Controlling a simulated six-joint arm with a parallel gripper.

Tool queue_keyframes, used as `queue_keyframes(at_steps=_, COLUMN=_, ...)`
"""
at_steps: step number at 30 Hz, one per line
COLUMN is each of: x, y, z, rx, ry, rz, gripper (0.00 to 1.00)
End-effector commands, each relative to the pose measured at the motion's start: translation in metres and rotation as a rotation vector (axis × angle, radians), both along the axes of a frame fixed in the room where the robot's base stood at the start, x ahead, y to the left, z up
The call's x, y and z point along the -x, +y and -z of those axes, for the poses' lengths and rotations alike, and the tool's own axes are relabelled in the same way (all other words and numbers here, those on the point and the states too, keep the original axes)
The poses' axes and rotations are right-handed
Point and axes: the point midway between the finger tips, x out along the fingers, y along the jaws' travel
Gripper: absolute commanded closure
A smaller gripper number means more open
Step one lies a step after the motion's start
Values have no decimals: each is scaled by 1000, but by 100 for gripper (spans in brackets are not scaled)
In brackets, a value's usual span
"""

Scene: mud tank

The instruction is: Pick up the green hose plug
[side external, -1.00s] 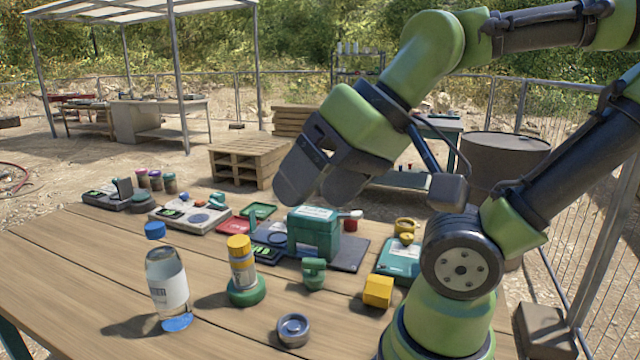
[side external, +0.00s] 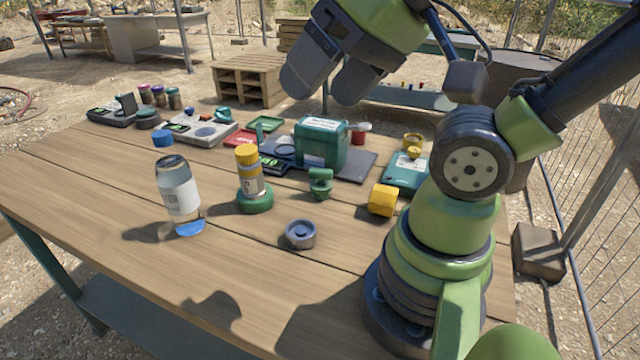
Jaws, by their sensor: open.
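The green hose plug (side external: 320,183) stands on the wooden table, in front of the teal box and to the left of a yellow cube. It has a rounded top on a narrower lower part. My gripper (side external: 312,97) is open and empty, with its two dark, broad fingers pointing down and to the left. It hangs in the air above the back part of the table, well above the plug and apart from it. Nothing covers the plug in this view.
Near the plug are a teal box (side external: 322,146), a yellow cube (side external: 383,200), a grey ring (side external: 300,234) and a yellow-capped bottle (side external: 249,172) on a green base. A clear bottle (side external: 179,195) stands left. Scales and jars (side external: 159,97) sit farther back. The front left tabletop is clear.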

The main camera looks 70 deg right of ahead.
Motion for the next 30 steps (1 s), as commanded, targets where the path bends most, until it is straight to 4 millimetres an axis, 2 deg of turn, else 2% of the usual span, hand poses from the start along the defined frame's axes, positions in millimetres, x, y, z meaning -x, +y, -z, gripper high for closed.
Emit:
queue_keyframes(at_steps=7, x=0, y=0, z=0, rx=0, ry=0, rz=0, gripper=24)
queue_keyframes(at_steps=10, x=0, y=0, z=0, rx=0, ry=0, rz=0, gripper=47)
queue_keyframes(at_steps=11, x=0, y=0, z=0, rx=0, ry=0, rz=0, gripper=49)
queue_keyframes(at_steps=20, x=-3, y=-2, z=0, rx=-11, ry=12, rz=27, gripper=49)
queue_keyframes(at_steps=23, x=-15, y=-10, z=1, rx=-57, ry=64, rz=147, gripper=49)
queue_keyframes(at_steps=25, x=-29, y=-20, z=3, rx=-113, ry=122, rz=297, gripper=49)
queue_keyframes(at_steps=30, x=-71, y=-64, z=21, rx=-286, ry=277, rz=797, gripper=49)
